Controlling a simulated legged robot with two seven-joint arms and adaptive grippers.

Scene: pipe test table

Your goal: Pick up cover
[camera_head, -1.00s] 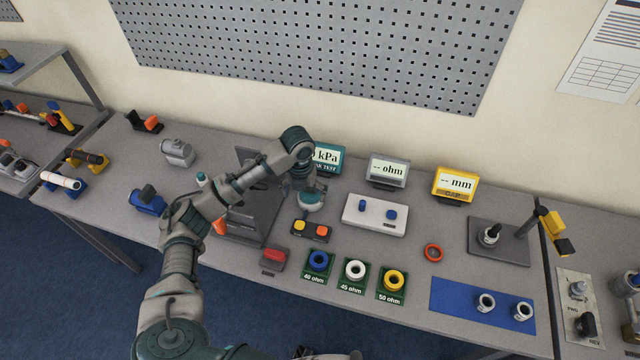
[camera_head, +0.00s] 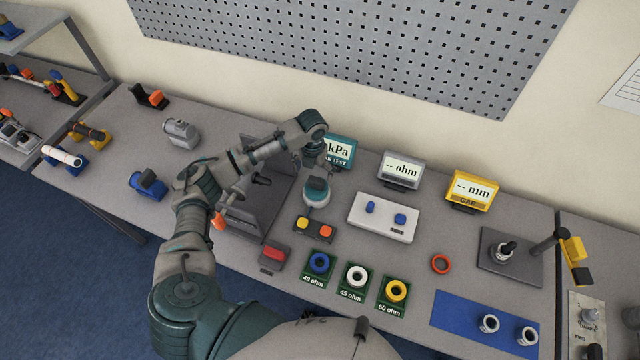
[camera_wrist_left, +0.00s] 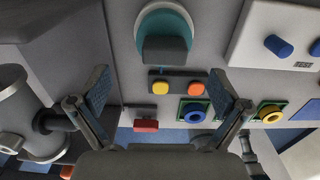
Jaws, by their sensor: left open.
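The likely cover is a round teal cap with a dark block-like grip on top and a pale rim (camera_head: 317,192), on the table beside the grey fixture. It also shows at the top of the left wrist view (camera_wrist_left: 150,22). My left gripper (camera_head: 322,163) hangs from the bent arm just above and behind the cap in the head view, partly overlapping it. In the left wrist view, my left gripper's fingers (camera_wrist_left: 160,88) are spread wide with nothing between them. The cap's dark grip lies beyond the fingertips, between their lines. My right gripper is not in view.
The grey fixture (camera_head: 245,215) stands close on the left. A button box with yellow and orange buttons (camera_head: 314,229) is in front of the cap. A white box with blue knobs (camera_head: 383,218) is right, the kPa display (camera_head: 340,151) behind. Several coloured rings sit in front.

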